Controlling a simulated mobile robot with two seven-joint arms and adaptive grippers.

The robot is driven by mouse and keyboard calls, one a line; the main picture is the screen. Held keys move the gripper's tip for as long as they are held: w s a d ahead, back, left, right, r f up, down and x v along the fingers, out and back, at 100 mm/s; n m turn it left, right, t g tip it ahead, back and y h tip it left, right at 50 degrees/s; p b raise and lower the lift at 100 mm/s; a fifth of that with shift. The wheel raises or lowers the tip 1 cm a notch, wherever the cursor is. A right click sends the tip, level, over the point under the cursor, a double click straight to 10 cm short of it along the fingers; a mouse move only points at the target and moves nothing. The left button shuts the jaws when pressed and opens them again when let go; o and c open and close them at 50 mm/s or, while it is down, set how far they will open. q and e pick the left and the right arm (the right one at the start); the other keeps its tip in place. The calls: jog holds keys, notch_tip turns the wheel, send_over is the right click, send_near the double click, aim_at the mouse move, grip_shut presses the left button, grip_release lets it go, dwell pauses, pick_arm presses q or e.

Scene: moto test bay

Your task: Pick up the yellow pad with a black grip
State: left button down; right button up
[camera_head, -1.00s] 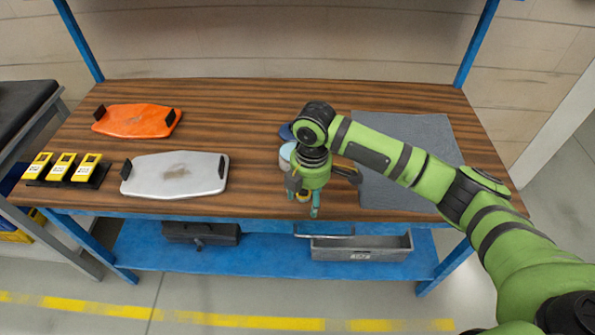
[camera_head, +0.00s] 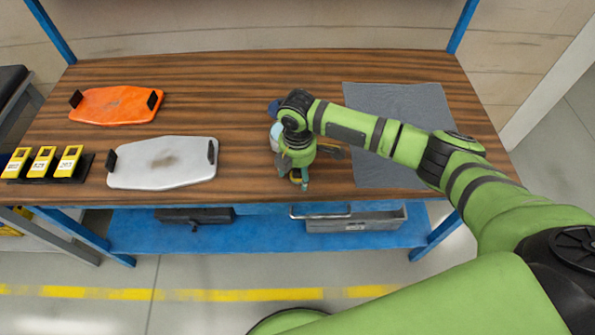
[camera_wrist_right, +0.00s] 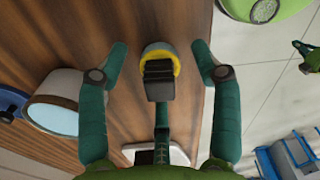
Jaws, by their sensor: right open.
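The yellow pad with a black grip (camera_wrist_right: 160,75) lies on the wooden table near its front edge in the right wrist view. Its black grip faces up and its yellow rim shows around it. In the head view only a little yellow (camera_head: 296,176) shows, as my right gripper hides most of it. My right gripper (camera_wrist_right: 165,62) is open, one finger on each side of the pad and apart from it. In the head view the right gripper (camera_head: 300,180) points down over the front of the table. My left gripper is not in view.
A light blue-topped round container (camera_wrist_right: 62,112) and a dark blue item (camera_wrist_right: 10,102) stand close by the pad. A grey mat (camera_head: 395,110) lies to the right. A white plate (camera_head: 165,163), an orange plate (camera_head: 115,105) and yellow testers (camera_head: 42,160) lie to the left.

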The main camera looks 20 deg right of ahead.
jog(key=shift+c, duration=0.4)
jog(key=c, duration=0.9)
jog(key=shift+c, duration=0.7)
jog(key=shift+r, duration=0.45)
notch_tip(320, 180, up, 3)
jog(key=shift+w+f+b, duration=0.1)
jog(key=shift+f+b, duration=0.1)
jog(key=shift+b, duration=0.3)
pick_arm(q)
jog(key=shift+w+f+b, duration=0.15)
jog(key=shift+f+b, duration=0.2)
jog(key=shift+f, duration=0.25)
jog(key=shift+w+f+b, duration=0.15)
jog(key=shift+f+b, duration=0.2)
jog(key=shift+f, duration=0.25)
pick_arm(e)
jog(key=s+d+r, duration=0.7)
jog(key=s+d, duration=0.1)
jog(key=shift+s+d+r, duration=0.15)
jog(key=shift+d+r, duration=0.1)
jog(key=shift+r, duration=0.05)
